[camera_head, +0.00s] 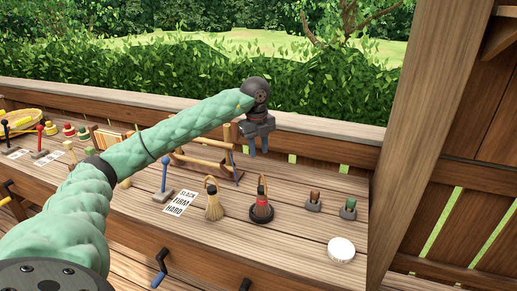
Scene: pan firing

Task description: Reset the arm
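My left arm, in a green sleeve, reaches from the lower left across the workbench in the head view. My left gripper (258,148) hangs at its end above the back of the bench, pointing down. Its two fingers look close together, and I see nothing held between them. Whether they touch is too small to tell. My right gripper is not in view.
The wooden workbench (300,262) carries two brushes (214,206) (262,208), a blue lever (164,178), a label card (181,202), a wooden stand (203,163), two small knobs (314,200) (348,208) and a white disc (341,249). A wooden post (430,110) rises at right.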

